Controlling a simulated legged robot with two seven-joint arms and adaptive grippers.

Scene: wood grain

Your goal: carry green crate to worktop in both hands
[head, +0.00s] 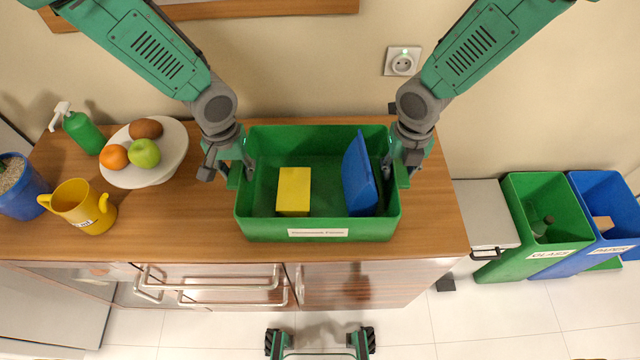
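The green crate (320,222) sits upright on the wooden worktop (160,225), close to its right part. A yellow block (294,190) and a blue flat piece (357,177), tilted against the right wall, are inside it. My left gripper (229,168) is at the crate's left handle, its fingers apart on either side of it. My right gripper (402,165) is at the right handle, fingers also apart around it. Whether any finger touches the crate is hard to see.
Left on the worktop are a fruit plate (172,168), a yellow mug (80,207), a blue pot (22,196) and a green pump bottle (84,132). Green (515,262) and blue (628,215) bins stand on the floor to the right. Worktop right of the crate is clear.

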